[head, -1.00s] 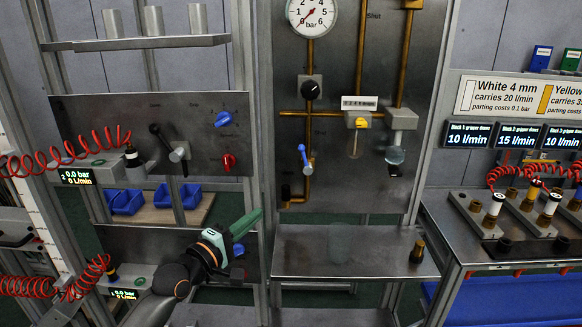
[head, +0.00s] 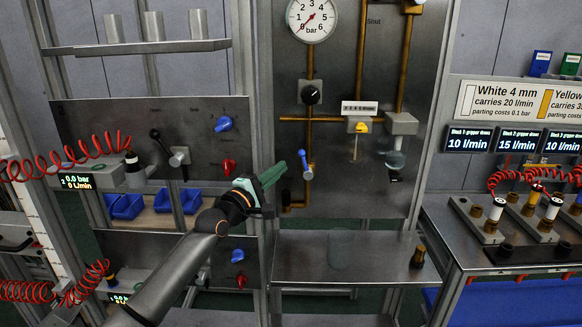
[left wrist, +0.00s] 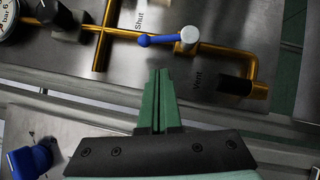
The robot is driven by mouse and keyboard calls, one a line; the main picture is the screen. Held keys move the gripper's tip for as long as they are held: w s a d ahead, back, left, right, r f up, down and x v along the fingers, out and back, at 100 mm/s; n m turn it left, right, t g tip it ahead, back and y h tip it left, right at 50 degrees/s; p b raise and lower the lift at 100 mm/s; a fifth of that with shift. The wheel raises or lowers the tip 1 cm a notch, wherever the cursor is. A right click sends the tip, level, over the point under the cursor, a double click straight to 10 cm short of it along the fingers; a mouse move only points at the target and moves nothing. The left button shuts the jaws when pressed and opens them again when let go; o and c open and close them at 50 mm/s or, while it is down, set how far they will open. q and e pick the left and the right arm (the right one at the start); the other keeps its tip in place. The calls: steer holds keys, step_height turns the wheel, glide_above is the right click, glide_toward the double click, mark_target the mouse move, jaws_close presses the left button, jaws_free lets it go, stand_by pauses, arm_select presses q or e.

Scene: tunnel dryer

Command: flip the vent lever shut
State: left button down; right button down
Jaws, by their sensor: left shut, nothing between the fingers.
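The vent lever (head: 302,160) is a small blue handle on a pale pivot, set on the brass pipe of the middle steel panel. In the head view its handle points upward. In the left wrist view the blue lever (left wrist: 160,40) points left from its pivot, with the labels "Shut" (left wrist: 139,14) and "Vent" (left wrist: 198,80) near it. My left gripper (head: 281,168), with green fingers, is shut and empty, just left of the lever in the head view. In the left wrist view its fingertips (left wrist: 159,72) are apart from the lever. My right gripper is out of view.
A pressure gauge (head: 311,17) and black knob (head: 311,92) are above the lever. The left panel (head: 100,115) carries a black lever (head: 160,143) and blue and red knobs.

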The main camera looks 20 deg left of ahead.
mark_target(305, 164)
arm_select(q)
steer(key=shift+w+d+r+p, duration=0.25)
steer(key=shift+w+d, duration=0.1)
steer(key=shift+d, duration=0.4)
steer(key=shift+w+d+r+p, duration=0.1)
steer(key=shift+w+d+r, duration=0.15)
steer(key=shift+d, duration=0.5)
